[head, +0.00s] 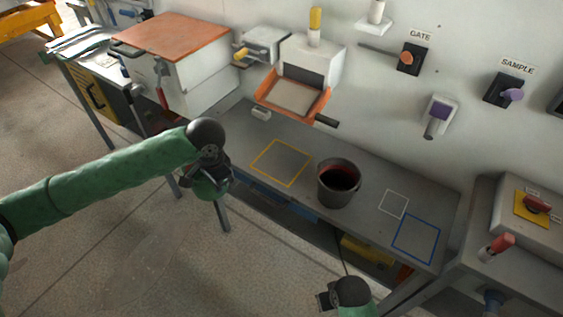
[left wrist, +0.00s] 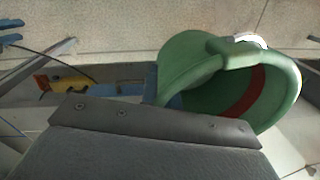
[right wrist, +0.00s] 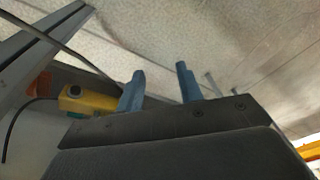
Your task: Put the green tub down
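The green tub (head: 209,189) hangs under my left gripper (head: 214,172), in front of the bench's left front edge and over the floor. In the left wrist view the tub (left wrist: 200,62) is tilted, with its open mouth in view and a red band inside. My left gripper appears shut on the tub's wall; its fingers are mostly hidden by the tub. My right gripper (right wrist: 160,88) is open and empty, its two blue fingers apart. In the head view it is low, in front of the bench.
The grey bench (head: 235,134) has yellow (head: 264,151), white (head: 393,203) and blue (head: 415,237) outlines, all empty. A dark bucket (head: 336,195) with dark red contents stands between the yellow and white ones. An orange-rimmed tray (head: 293,97) is behind. A red-topped box (head: 175,36) stands at left.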

